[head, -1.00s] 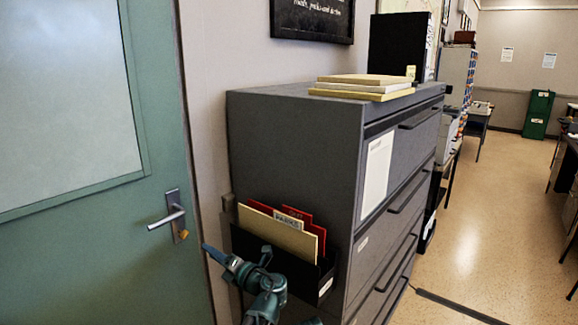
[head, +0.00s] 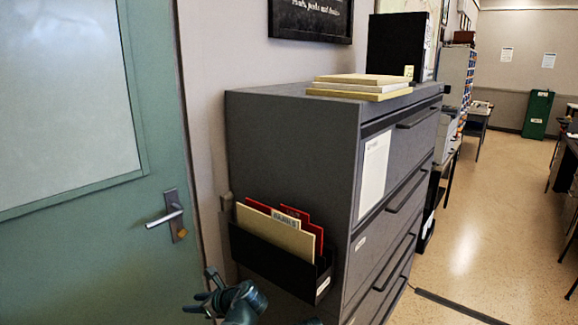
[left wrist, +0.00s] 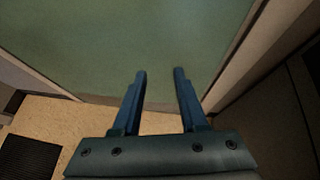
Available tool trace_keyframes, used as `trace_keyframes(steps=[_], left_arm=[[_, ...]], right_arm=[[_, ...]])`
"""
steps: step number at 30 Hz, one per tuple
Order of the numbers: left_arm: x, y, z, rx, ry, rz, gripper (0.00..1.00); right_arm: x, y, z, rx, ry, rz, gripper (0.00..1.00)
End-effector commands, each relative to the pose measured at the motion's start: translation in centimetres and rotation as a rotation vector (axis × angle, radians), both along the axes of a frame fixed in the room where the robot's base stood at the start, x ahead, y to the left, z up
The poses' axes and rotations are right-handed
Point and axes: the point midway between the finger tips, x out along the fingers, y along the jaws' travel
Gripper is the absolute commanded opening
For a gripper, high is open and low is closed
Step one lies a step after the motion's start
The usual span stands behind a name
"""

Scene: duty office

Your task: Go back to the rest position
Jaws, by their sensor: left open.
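My left gripper (head: 205,297) is low in the head view, in front of the green door (head: 80,265) and just left of the black file holder (head: 270,258). In the left wrist view its two blue fingers (left wrist: 160,75) are apart with nothing between them. They point towards the lower part of the green door. The left gripper appears clear of the cabinet and the door handle (head: 168,217). A small dark part of mine shows at the bottom edge of the head view. My right gripper is not in view.
A dark grey filing cabinet (head: 290,150) stands right of the door, with folders (head: 275,228) in the holder on its side. Books (head: 360,88) lie on top. A dark mat (left wrist: 28,160) lies on the floor in the wrist view. Open floor (head: 470,240) stretches at the right.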

Motion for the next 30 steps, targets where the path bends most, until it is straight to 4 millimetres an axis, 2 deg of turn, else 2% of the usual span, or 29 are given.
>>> trace_keyframes(steps=[1, 6, 12, 18, 27, 30], left_arm=[[-1.4, 0.2, -1.4, -0.122, -0.070, 0.097, 0.42], [-5.2, -0.7, -5.6, -0.520, -0.302, 0.490, 0.42], [-9.0, -3.3, -8.9, -0.862, -0.493, 0.995, 0.42], [-11.2, -5.7, -10.1, -1.026, -0.583, 1.370, 0.42], [-13.6, -8.6, -10.6, -1.127, -0.643, 1.818, 0.42], [-14.2, -10.8, -10.7, -1.102, -0.604, 1.752, 0.42]], right_arm=[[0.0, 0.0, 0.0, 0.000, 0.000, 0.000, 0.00], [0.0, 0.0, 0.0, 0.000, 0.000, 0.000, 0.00], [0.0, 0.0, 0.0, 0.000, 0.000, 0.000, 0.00], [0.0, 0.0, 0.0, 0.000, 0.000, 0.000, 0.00], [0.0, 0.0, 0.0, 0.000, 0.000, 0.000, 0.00], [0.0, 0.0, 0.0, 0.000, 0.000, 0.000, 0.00]])
